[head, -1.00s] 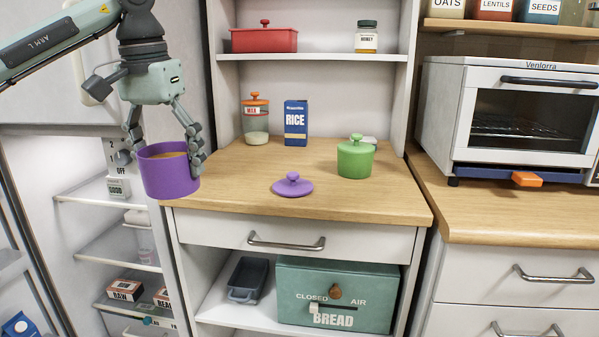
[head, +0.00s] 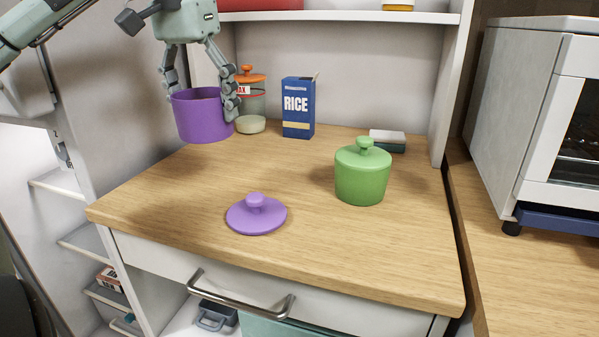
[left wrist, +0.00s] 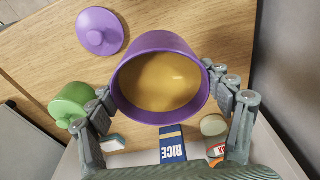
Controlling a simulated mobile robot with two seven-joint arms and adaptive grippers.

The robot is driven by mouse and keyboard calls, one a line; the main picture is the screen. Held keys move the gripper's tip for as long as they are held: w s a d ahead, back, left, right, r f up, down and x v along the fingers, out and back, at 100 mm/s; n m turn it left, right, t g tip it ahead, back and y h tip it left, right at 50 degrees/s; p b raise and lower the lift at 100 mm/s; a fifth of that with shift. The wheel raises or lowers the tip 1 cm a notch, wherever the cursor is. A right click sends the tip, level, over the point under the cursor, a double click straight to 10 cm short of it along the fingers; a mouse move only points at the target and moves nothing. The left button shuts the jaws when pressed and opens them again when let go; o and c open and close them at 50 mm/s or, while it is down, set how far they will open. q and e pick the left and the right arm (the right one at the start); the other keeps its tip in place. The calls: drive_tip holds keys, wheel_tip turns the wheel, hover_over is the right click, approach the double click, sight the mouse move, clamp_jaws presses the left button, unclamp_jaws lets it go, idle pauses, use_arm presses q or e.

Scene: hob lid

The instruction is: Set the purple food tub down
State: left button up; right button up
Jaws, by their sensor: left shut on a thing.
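The purple food tub (head: 200,118) is upright at the back left of the wooden counter in the head view. My left gripper (head: 202,100) is shut on it, with fingers on opposite sides near the rim. I cannot tell whether its base touches the wood. In the left wrist view the tub (left wrist: 158,43) is open at the top, with yellow-brown food inside, and the gripper fingers (left wrist: 165,100) flank it. A purple lid (head: 257,215) with a knob lies apart, near the counter's front edge. My right gripper is out of view.
On the counter (head: 160,190), a green lidded pot (head: 361,178) stands at right. A blue rice box (head: 297,108) and an orange-lidded jar (head: 251,122) stand at the back, the jar close behind the tub. The middle of the counter is clear.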

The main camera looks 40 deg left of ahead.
sight(221, 112)
use_arm(q)
drive_tip(key=shift+w, duration=0.2)
drive_tip(key=shift+w+d+f, duration=0.4)
drive_tip(key=shift+d+f, duration=0.05)
drive_tip(key=shift+d, duration=0.15)
drive_tip(key=shift+w+d+f, duration=0.3)
drive_tip(key=shift+w, duration=0.05)
drive_tip(key=shift+w+d+f, duration=0.2)
drive_tip(key=shift+w, duration=0.05)
drive_tip(key=w+d+f+b, duration=0.1)
drive_tip(key=w+d+f, duration=0.1)
drive_tip(key=w+d+f+b, duration=0.1)
drive_tip(key=w+d+f, duration=0.1)
drive_tip(key=w+d, duration=0.1)
drive_tip(key=shift+w+f+b, duration=0.3)
drive_tip(key=shift+b, duration=0.05)
drive_tip(key=shift+w+d+f, duration=0.25)
drive_tip(key=shift+w+d, duration=0.1)
wheel_tip(221, 112, down, 4)
drive_tip(key=shift+r+b, duration=0.15)
drive_tip(key=shift+b, duration=1)
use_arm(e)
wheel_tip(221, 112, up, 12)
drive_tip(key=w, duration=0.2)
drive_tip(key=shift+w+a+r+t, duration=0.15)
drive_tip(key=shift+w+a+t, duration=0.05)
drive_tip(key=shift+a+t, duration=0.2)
